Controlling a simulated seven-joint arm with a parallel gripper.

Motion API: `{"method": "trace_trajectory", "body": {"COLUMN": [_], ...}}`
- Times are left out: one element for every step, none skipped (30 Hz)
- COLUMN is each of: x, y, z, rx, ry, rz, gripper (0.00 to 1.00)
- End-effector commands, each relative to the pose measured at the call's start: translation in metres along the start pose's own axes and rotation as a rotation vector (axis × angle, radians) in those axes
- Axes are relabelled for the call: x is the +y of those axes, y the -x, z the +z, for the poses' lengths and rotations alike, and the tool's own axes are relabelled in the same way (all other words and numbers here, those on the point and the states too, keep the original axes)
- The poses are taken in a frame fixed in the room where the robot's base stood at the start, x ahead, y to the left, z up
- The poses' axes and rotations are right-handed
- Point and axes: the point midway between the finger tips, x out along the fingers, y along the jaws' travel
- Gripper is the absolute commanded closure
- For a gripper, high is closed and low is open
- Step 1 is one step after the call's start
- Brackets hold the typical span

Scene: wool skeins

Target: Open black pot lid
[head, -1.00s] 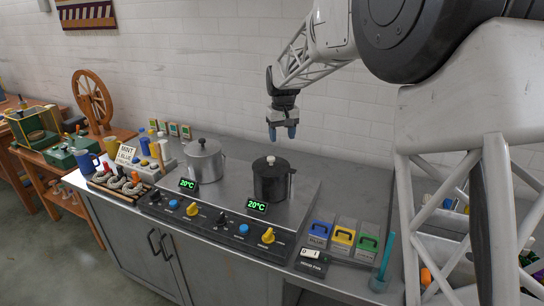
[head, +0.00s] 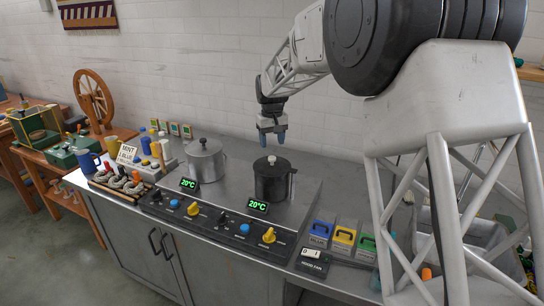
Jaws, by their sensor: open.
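The black pot (head: 272,184) stands upright on the right side of the steel stove top. Its black lid with a pale knob (head: 272,160) sits on it, closed.
A steel pot (head: 206,160) with its lid on stands to the left. A control panel (head: 217,224) with several knobs runs along the front. Blue, yellow and green boxes (head: 343,237) stand at the right.

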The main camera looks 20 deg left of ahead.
Motion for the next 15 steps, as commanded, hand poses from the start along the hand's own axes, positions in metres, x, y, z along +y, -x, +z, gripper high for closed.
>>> {"method": "trace_trajectory", "body": {"x": [0.0, 0.0, 0.0, 0.0, 0.0, 0.0, 0.0, 0.0, 0.0, 0.0, 0.0, 0.0, 0.0, 0.0, 0.0], "y": [-0.006, -0.009, -0.013, -0.017, -0.021, -0.026, -0.03, -0.034, -0.038, -0.042, -0.045, -0.049, -0.051, -0.053, -0.056], "z": [0.0, 0.0, 0.0, 0.0, 0.0, 0.0, 0.0, 0.0, 0.0, 0.0, 0.0, 0.0, 0.0, 0.0, 0.0], "rx": [-0.001, 0.0, 0.0, -0.001, -0.001, -0.001, -0.001, -0.001, -0.001, -0.001, -0.001, -0.001, 0.0, 0.0, 0.001], "ry": [0.0, 0.0, 0.0, 0.0, 0.0, 0.0, 0.0, 0.0, 0.0, 0.0, 0.0, 0.0, 0.0, 0.0, 0.0], "rz": [0.0, 0.0, 0.0, 0.0, 0.0, 0.0, 0.0, 0.0, 0.0, 0.0, 0.0, 0.0, 0.0, 0.0, 0.0], "gripper": [0.43, 0.43, 0.43, 0.43, 0.43, 0.43, 0.43, 0.43, 0.43, 0.43, 0.43, 0.43, 0.43, 0.43, 0.43]}}
